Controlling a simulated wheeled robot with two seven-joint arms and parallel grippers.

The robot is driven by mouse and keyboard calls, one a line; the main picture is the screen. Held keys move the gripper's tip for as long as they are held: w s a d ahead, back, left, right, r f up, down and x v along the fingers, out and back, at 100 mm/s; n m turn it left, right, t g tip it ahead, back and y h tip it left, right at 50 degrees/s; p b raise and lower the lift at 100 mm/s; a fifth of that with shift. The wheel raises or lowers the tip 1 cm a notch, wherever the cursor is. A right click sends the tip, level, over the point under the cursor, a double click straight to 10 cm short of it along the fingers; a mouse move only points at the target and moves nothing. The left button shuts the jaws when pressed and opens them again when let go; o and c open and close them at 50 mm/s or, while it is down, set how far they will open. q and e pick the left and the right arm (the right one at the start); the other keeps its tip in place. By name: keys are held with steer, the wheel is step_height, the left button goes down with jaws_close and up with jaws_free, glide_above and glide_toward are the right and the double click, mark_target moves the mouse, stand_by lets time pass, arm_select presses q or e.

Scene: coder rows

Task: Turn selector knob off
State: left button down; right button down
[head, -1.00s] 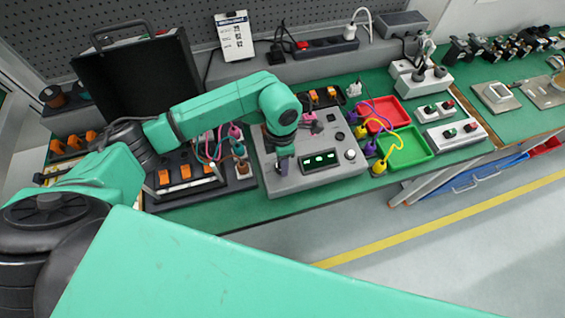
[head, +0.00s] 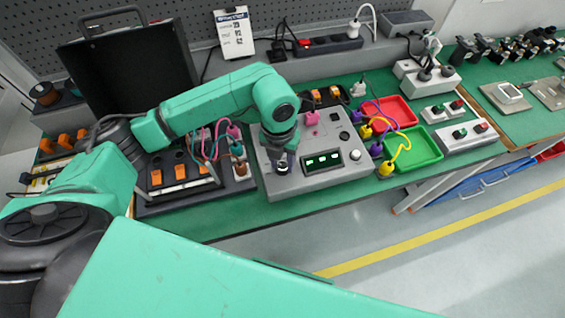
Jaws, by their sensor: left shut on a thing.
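A grey control box (head: 330,178) with a lit green display (head: 322,160) stands on the green bench near the middle of the head view. My left arm reaches over from the left, and its gripper (head: 283,160) points down at the box's front left corner. The gripper is shut on a small dark knob (head: 283,169), which seems to be the selector knob. The fingers hide most of it, so I cannot tell which way it points. A pink knob (head: 312,117) and a round white button (head: 355,155) also show on the box. My right gripper is out of view.
An open black case (head: 130,75) and a dark panel with orange switches (head: 180,195) stand to the left. Red (head: 392,105) and green (head: 428,150) trays with coloured plug leads lie close to the right. Switch boxes stand further right.

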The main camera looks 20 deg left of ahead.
mark_target(279, 166)
arm_select(q)
steer(key=n+b, duration=0.1)
steer(key=n, duration=0.4)
steer(key=shift+n+b, duration=0.3)
steer(key=shift+b, duration=0.05)
steer(key=shift+r+n+b, duration=0.15)
steer(key=shift+n+b, duration=0.25)
steer(key=shift+n, duration=1.5)
steer(key=c, duration=0.7)
jaws_free()
steer(key=shift+o, duration=1.2)
step_height(279, 166, up, 14)
steer(key=shift+s+a+r+b, duration=0.2)
steer(key=shift+s+a+b, duration=0.1)
steer(key=shift+s, duration=0.05)
